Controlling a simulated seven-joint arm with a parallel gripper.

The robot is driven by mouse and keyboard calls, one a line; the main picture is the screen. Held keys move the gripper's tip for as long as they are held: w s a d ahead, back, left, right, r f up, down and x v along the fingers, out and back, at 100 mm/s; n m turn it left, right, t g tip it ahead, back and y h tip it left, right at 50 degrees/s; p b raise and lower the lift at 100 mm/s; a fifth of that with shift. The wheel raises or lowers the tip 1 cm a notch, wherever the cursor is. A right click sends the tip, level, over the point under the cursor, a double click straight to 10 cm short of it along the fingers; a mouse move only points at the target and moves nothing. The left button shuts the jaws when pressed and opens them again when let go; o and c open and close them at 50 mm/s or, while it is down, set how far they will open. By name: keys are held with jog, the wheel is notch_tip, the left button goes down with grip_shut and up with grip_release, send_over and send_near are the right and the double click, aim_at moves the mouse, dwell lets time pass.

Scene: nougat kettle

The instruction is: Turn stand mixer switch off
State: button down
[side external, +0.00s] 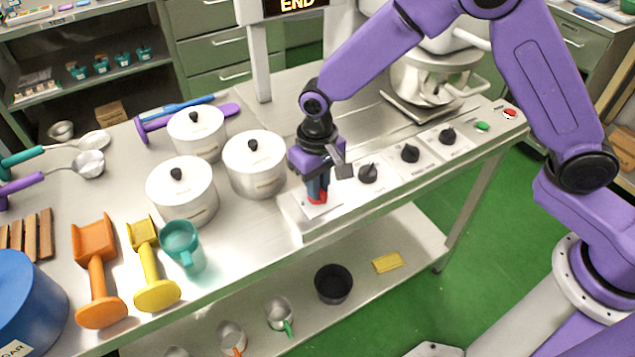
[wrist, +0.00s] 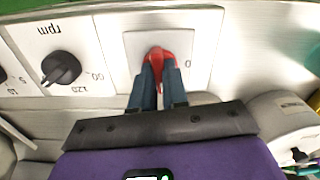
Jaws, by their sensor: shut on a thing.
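A red switch (wrist: 158,58) sits on a pale square plate on the front control panel (side external: 385,165). In the wrist view it shows between and just beyond my fingertips. My gripper (side external: 318,190) is at the left end of the panel, pointing down, with its blue fingers shut on the red switch. The red shows below the fingers in the side view (side external: 318,199).
Black knobs (side external: 368,172) line the panel to the right of my gripper, then a green button (side external: 482,126) and a red button (side external: 509,112). Lidded pots (side external: 254,163) stand close to the left.

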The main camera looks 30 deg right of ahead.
jog(key=n, duration=0.4)
jog(key=shift+n, duration=0.3)
jog(key=n, duration=0.3)
jog(key=shift+n, duration=0.3)
jog(key=n, duration=0.4)
jog(key=shift+n, duration=2)
jog(key=c, duration=1.1)
grip_release()
jog(key=shift+c, duration=0.2)
notch_tip(320, 180, up, 18)
jog(key=shift+f, duration=0.25)
